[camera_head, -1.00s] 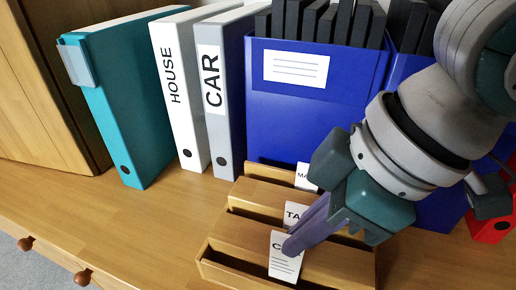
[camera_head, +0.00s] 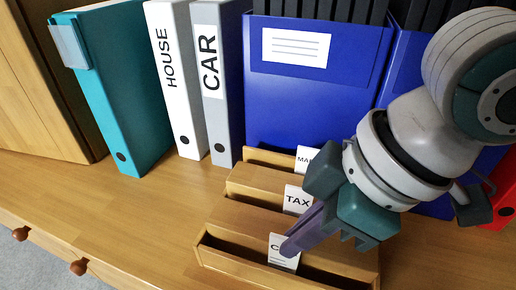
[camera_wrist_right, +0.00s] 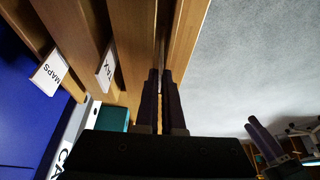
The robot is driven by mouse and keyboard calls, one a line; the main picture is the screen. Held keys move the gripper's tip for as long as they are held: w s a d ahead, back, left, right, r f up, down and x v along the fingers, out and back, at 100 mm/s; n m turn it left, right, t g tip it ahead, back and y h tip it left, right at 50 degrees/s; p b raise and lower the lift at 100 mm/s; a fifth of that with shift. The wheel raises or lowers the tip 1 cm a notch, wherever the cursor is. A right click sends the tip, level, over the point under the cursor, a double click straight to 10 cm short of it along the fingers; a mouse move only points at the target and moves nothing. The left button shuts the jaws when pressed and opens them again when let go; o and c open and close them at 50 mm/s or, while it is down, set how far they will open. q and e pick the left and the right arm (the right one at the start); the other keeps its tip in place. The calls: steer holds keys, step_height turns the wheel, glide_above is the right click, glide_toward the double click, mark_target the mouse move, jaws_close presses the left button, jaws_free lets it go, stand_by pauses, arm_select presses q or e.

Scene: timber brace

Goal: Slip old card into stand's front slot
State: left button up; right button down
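The stand (camera_head: 228,256) is a wooden stepped block with three slots. A white card (camera_head: 283,262), its label starting with C and partly covered, is upright at the front slot. Its lower edge appears to be down behind the front wall. My right gripper (camera_head: 288,248) is at the card's upper right, its purple fingers shut on it. In the right wrist view the fingers (camera_wrist_right: 161,92) are close together over the front slot, the card barely visible edge-on. My left gripper (camera_wrist_right: 263,142) shows small at the lower right there; its opening is unclear.
A TAX card (camera_head: 297,200) and a MAPS card (camera_head: 306,158) stand in the slots behind. A blue file box (camera_head: 310,105), grey CAR binder (camera_head: 212,120), white HOUSE binder (camera_head: 175,100) and teal binder (camera_head: 118,100) stand behind. The tabletop (camera_head: 140,215) left of the stand is clear.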

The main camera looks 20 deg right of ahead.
steer(key=c, duration=1.2)
jaws_free()
steer(key=shift+o, duration=1.2)
steer(key=shift+o, duration=0.2)
steer(key=o, duration=0.4)
steer(key=shift+o, duration=0.2)
step_height(320, 180, up, 8)
steer(key=p, duration=1)
